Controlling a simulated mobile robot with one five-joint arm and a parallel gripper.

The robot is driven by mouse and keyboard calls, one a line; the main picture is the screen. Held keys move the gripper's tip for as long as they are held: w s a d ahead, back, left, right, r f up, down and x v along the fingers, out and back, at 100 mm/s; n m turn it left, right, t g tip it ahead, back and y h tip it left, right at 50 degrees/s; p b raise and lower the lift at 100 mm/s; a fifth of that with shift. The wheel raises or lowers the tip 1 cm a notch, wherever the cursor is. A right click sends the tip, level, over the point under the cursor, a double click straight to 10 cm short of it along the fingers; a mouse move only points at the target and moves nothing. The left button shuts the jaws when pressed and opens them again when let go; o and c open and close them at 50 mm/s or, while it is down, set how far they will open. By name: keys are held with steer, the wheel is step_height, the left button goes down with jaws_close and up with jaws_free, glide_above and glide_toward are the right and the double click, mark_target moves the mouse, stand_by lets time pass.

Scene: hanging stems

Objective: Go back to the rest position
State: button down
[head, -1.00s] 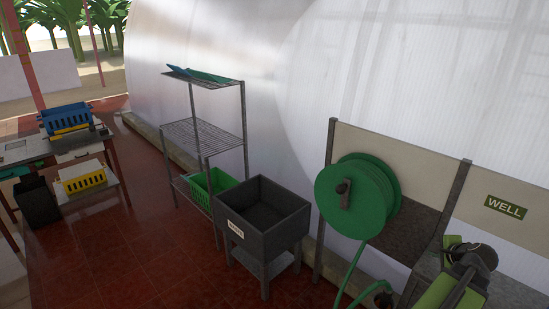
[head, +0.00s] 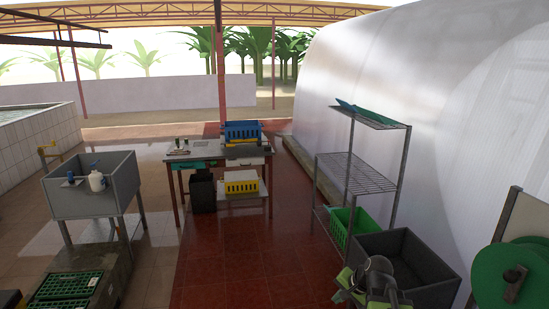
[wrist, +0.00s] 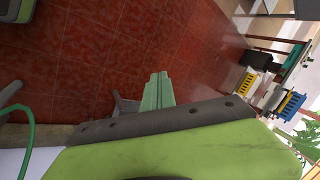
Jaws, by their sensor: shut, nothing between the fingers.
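My gripper (wrist: 157,92) shows in the wrist view as two pale green fingers side by side, shut, with nothing held. Behind them is red tiled floor. A light green and dark part of my arm (head: 372,284) is at the bottom right of the head view, in front of the grey bin. In that view I cannot make out the fingertips. My gripper touches nothing that I can see.
A dark grey bin (head: 408,264) and a wire shelf rack (head: 360,177) stand at the right. A green hose reel (head: 508,273) is at the right edge. A work table (head: 200,158) is ahead and a grey sink (head: 88,196) left. Red floor between is clear.

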steer(key=s+a+f+n+g, duration=0.1)
steer(key=s+a+n+g, duration=0.15)
steer(key=a, duration=0.45)
steer(key=s+a+f+n+g, duration=0.1)
steer(key=s+a+n, duration=0.1)
steer(key=a+n, duration=0.35)
steer(key=s+h, duration=0.1)
steer(key=s+d+g+h, duration=0.1)
steer(key=s, duration=0.1)
steer(key=s+d+f+n, duration=0.1)
steer(key=shift+s+d+g+h, duration=0.2)
steer(key=shift+s+g+h, duration=0.05)
steer(key=shift+h, duration=0.15)
steer(key=shift+d, duration=0.1)
